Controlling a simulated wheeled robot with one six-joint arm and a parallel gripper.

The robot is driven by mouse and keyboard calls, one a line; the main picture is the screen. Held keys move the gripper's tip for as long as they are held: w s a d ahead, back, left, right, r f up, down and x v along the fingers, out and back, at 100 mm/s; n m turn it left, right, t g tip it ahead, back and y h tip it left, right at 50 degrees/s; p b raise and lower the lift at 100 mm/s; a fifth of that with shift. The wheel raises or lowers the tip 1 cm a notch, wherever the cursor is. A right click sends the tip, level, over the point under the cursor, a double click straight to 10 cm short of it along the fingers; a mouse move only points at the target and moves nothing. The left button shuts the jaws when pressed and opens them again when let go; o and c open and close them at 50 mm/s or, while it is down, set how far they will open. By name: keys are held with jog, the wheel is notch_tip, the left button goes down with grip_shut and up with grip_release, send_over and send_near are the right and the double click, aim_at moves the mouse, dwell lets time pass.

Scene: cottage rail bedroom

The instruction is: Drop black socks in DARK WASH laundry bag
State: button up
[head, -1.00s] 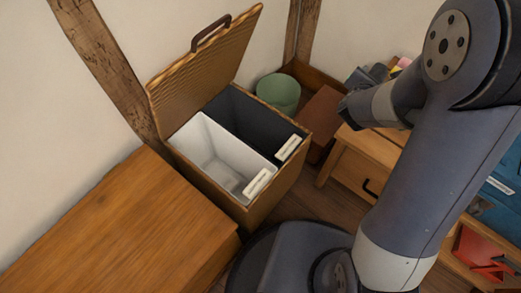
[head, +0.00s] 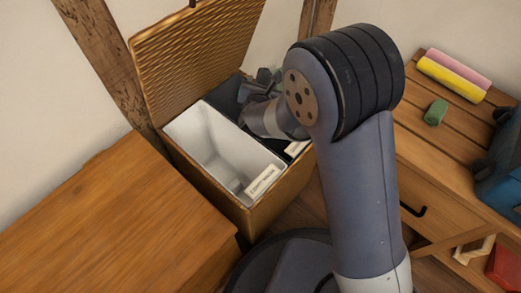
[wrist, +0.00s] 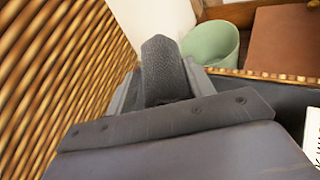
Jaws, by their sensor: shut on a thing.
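The black socks (wrist: 160,75) show in the wrist view as a dark, knitted bundle, upright between my fingers. My gripper (head: 262,82) is shut on them, and in the head view it is over the dark compartment at the back right of the wicker hamper. The dark laundry bag (head: 228,97) is mostly hidden behind my wrist and gripper. Its pale label (head: 296,148) is partly covered in the head view; a cut-off bit of lettering shows in the wrist view (wrist: 313,140). How far the socks are above the bag's opening I cannot tell.
The white bag (head: 205,130) fills the hamper's near left half. The open wicker lid (head: 195,55) stands close beside my gripper. A green bin (wrist: 210,45) is behind the hamper. A wooden bench (head: 455,140) holds colored rolls on the right. A wooden chest top (head: 110,215) is clear.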

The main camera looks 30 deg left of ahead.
notch_tip(320, 180, down, 6)
jog(key=b, duration=0.2)
jog(key=shift+b, duration=0.4)
jog(key=shift+s+a, duration=0.1)
jog(key=o, duration=1)
jog(key=shift+o, duration=0.2)
jog(key=p+v, duration=0.2)
jog(key=v, duration=0.8)
jog(key=shift+s+r+p, duration=0.15)
jog(key=shift+s+p, duration=0.15)
jog(key=shift+p, duration=0.1)
jog(key=b+x, duration=0.3)
jog(key=x, duration=0.8)
notch_tip(320, 180, up, 6)
jog(key=p, duration=0.3)
jog(key=shift+s, duration=0.15)
